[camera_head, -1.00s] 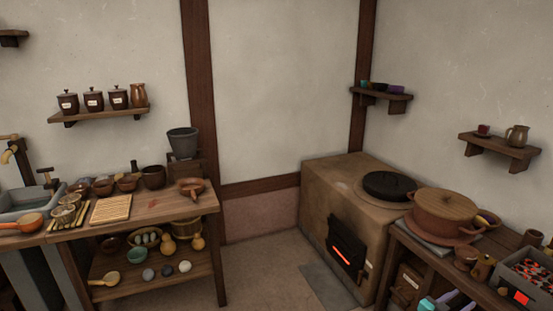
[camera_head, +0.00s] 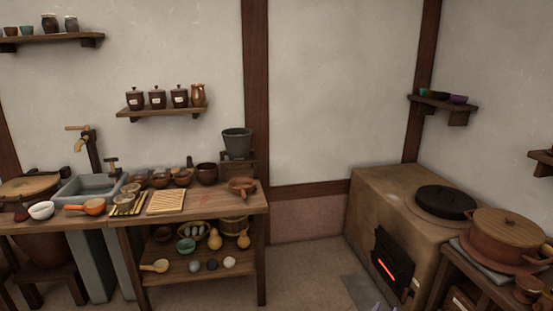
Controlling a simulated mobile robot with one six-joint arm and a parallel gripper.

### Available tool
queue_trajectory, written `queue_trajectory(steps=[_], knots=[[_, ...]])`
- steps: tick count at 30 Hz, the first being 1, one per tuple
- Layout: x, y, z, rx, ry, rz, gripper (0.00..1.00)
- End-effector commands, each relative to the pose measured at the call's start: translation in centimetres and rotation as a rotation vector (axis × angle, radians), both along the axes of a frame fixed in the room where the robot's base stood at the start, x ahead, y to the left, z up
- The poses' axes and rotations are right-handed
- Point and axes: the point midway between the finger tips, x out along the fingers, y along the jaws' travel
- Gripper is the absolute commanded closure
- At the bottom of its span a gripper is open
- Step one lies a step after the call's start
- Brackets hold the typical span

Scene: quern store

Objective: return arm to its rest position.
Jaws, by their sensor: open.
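My gripper is not visible in the head view, and neither is a clear part of my arm. A small purplish shape shows at the bottom edge, right of the middle; I cannot tell what it is. The view faces a wooden work table (camera_head: 220,202) at the left and a clay stove (camera_head: 385,200) at the right.
A grey sink (camera_head: 88,188) with a tap stands at the left. A black lid (camera_head: 446,201) lies on the stove, whose firebox glows. A lidded clay pot (camera_head: 505,235) stands on a right-hand table. Wall shelves (camera_head: 160,112) hold jars. Floor (camera_head: 308,272) between table and stove is open.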

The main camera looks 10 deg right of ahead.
Motion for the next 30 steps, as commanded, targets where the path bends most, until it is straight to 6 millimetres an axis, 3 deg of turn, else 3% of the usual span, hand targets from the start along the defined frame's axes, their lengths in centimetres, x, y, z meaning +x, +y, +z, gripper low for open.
queue_trajectory(steps=[1,7,14,20,24,30], knots=[[1.0,2.4,-0.8,0.016,0.022,0.053,0.6],[3.5,11.3,-4.6,0.096,0.122,0.253,0.6],[3.7,21.7,-9.5,0.202,0.274,0.474,0.6],[1.1,30.2,-13.9,0.305,0.45,0.646,0.6],[-2.3,35.3,-16.9,0.379,0.601,0.744,0.6],[-8.5,40.0,-20.2,0.475,0.828,0.826,0.6]])
